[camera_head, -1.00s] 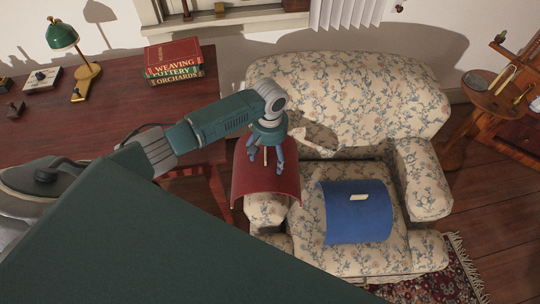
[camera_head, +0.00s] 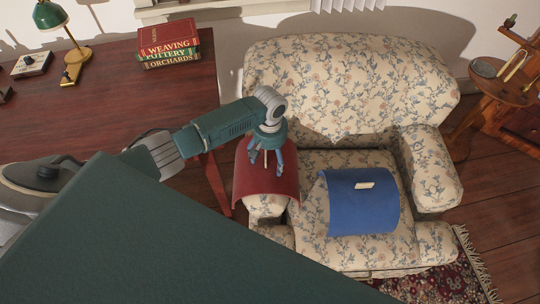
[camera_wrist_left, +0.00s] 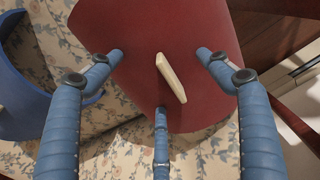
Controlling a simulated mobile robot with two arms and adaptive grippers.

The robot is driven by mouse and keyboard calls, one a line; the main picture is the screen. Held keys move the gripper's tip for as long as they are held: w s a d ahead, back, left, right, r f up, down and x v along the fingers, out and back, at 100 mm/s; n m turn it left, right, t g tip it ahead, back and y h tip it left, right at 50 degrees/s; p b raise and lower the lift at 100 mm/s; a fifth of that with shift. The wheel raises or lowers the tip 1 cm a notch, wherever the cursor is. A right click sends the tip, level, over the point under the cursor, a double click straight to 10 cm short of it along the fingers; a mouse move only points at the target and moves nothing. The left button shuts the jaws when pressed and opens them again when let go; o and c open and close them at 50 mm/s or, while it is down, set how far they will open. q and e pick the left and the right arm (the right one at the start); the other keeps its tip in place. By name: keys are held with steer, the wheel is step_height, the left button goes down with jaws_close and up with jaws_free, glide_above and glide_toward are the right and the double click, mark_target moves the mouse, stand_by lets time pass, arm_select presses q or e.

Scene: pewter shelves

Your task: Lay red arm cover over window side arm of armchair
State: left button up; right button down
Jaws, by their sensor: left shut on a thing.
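The red arm cover (camera_head: 265,182) is a curved sheet with a cream tab (camera_wrist_left: 171,77) on top. It is above the left arm of the floral armchair (camera_head: 350,80), the arm beside the desk; I cannot tell if it touches. The front of that arm (camera_head: 267,206) shows below it. My left gripper (camera_head: 266,158) points down with its blue fingers around the tab and is shut on the cover. A blue cover (camera_head: 350,215) with its own cream tab lies on the seat; its edge shows in the left wrist view (camera_wrist_left: 22,112). My right gripper is not in view.
A dark red wooden desk (camera_head: 110,110) with stacked books (camera_head: 168,44) and a green lamp (camera_head: 50,15) stands left of the chair. A small wooden side table (camera_head: 505,92) stands right. A fringed rug (camera_head: 440,285) lies in front. The chair's right arm (camera_head: 430,165) is bare.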

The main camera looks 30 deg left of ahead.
arm_select(q)
steer(key=o, duration=1.8)
step_height(320, 180, up, 12)
